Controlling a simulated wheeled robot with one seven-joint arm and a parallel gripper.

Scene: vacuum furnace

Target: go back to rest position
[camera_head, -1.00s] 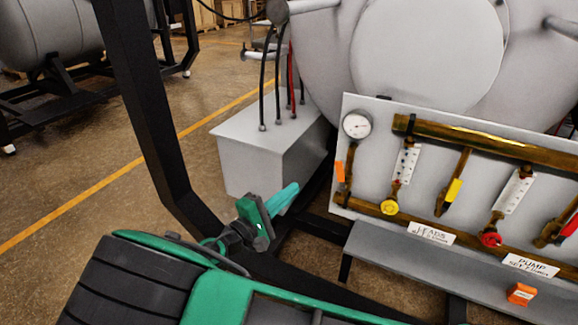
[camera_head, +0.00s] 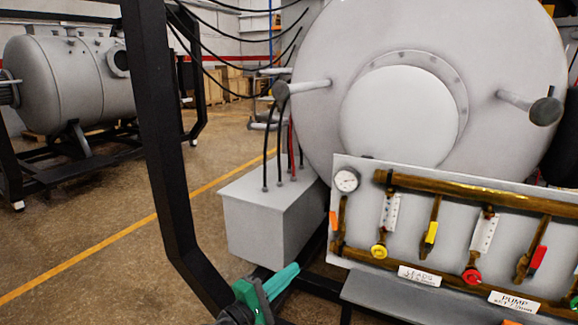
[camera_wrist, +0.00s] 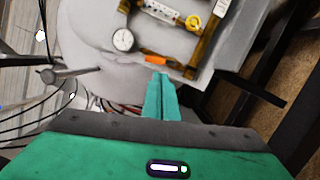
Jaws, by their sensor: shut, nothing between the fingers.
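My gripper (camera_head: 284,281) is green and low in the head view, in front of the grey box and left of the valve panel. In the wrist view its two fingers (camera_wrist: 160,92) lie together, shut and empty, pointing toward the valve panel (camera_wrist: 180,62). The fingers hold nothing. The rest of my arm is mostly below the head view's lower edge.
The valve panel (camera_head: 362,222) with a gauge (camera_head: 347,180) and colored valves stands right of my gripper. The grey box (camera_head: 262,235) with hoses stands behind it. A black frame post (camera_head: 160,130) rises at left. Open floor (camera_head: 80,225) lies further left.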

